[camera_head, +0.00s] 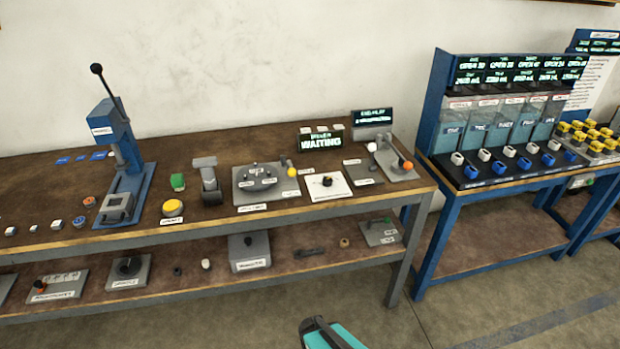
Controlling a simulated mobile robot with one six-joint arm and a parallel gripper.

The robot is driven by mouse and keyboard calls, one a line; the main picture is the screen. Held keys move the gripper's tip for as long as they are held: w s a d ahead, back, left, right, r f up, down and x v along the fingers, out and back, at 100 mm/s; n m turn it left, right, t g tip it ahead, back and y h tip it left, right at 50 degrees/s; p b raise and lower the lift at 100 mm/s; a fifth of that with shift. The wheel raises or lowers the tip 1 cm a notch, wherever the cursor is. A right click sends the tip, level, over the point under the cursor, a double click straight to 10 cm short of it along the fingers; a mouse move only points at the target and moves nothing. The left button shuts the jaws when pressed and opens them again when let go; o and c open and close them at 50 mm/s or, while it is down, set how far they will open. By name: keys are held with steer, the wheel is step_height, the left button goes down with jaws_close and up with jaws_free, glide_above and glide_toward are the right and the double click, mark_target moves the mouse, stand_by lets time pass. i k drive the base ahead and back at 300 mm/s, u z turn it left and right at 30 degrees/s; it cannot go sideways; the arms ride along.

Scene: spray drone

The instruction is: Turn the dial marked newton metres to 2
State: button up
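A black dial knob (326,181) sits on a white square plate (341,189) on the bench top, right of the middle. Small marks surround the knob, but its setting and label are too small to read. Another round dark knob (128,266) is on a grey plate on the lower shelf. I cannot tell from the lettering which dial is marked newton metres. A teal and black part of my arm, seemingly my gripper (322,334), shows at the bottom edge, in front of the bench and far from both dials. Its fingers are not clear.
The wooden bench (290,209) holds a blue lever press (121,150), a yellow button (172,208), a lever plate (257,183) and a display reading WAITING (320,141). A blue rack (500,110) stands right. The floor (480,315) in front is clear.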

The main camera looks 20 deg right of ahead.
mark_target(327, 181)
steer(key=u, duration=0.4)
steer(key=k, duration=1.2)
steer(key=z, duration=0.55)
steer(key=i, duration=1)
steer(key=z, duration=0.05)
